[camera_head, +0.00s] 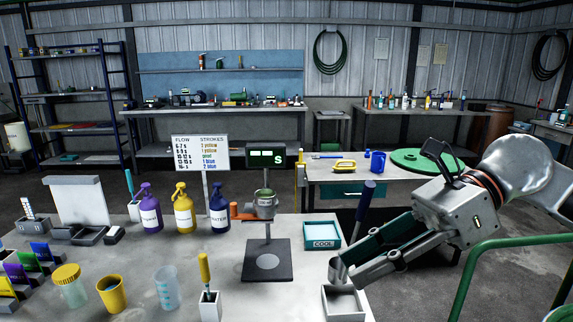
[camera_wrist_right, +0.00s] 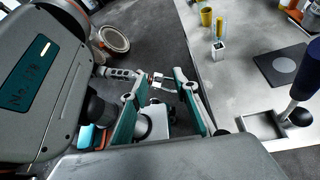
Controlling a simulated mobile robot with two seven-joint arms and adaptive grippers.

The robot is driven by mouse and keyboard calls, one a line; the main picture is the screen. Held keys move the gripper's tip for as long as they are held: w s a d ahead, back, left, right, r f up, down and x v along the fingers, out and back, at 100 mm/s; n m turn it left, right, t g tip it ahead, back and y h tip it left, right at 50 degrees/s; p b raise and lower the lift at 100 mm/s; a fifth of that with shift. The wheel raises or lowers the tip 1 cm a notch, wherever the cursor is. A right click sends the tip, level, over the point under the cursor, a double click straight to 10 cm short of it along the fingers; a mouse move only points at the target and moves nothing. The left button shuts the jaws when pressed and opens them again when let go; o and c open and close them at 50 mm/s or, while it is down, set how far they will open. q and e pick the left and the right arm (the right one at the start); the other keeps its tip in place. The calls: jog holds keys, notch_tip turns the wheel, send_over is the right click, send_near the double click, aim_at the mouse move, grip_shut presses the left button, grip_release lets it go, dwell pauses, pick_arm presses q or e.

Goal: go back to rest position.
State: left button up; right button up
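My right gripper (camera_head: 350,268) reaches in from the right over the table's right edge. In the right wrist view its two green-padded fingers (camera_wrist_right: 163,85) stand apart with nothing between them. A tool with a dark blue handle (camera_head: 366,198) stands tilted beside the fingers in the head view. My left gripper is not in view.
The white table holds a square tray (camera_head: 343,316), a COOL tray (camera_head: 322,245), a black-based stand (camera_head: 267,275), spray bottles (camera_head: 183,210) and cups (camera_head: 112,294). A green rail (camera_head: 468,275) stands at the right. A side table with a green disc (camera_head: 425,160) is behind.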

jog(key=w+d+f+m+t+y, duration=0.1)
jog(key=w+f+m+t+y, duration=0.5)
jog(key=m, duration=0.6)
jog(key=w+d+f+m+t+h, duration=0.25)
jog(key=d+f+m+t, duration=0.2)
jog(key=f+m, duration=0.4)
jog(key=w+d+f+m+t+h, duration=0.2)
jog(key=w+d+f+m+t, duration=0.15)
jog(key=d+f+m, duration=0.45)
jog(key=s+d+f+m+g+h, duration=0.1)
jog(key=s+d+f+m+h, duration=0.4)
jog(key=f, duration=0.5)
jog(key=s+d+f+m+g+h, duration=0.1)
jog(key=s+d+f+m+h, duration=0.1)
jog(key=s+d+f, duration=0.55)
jog(key=s+d+f+m+g+h, duration=0.1)
jog(key=s+d+f+m+h, duration=0.35)
jog(key=f, duration=0.65)
jog(key=s+a+f+m+t, duration=0.1)
jog(key=a+m, duration=0.7)
jog(key=a, duration=1.3)
jog(key=shift+s+f+m+t+y, duration=0.4)
jog(key=shift+s+f, duration=0.1)
jog(key=shift+a, duration=0.1)
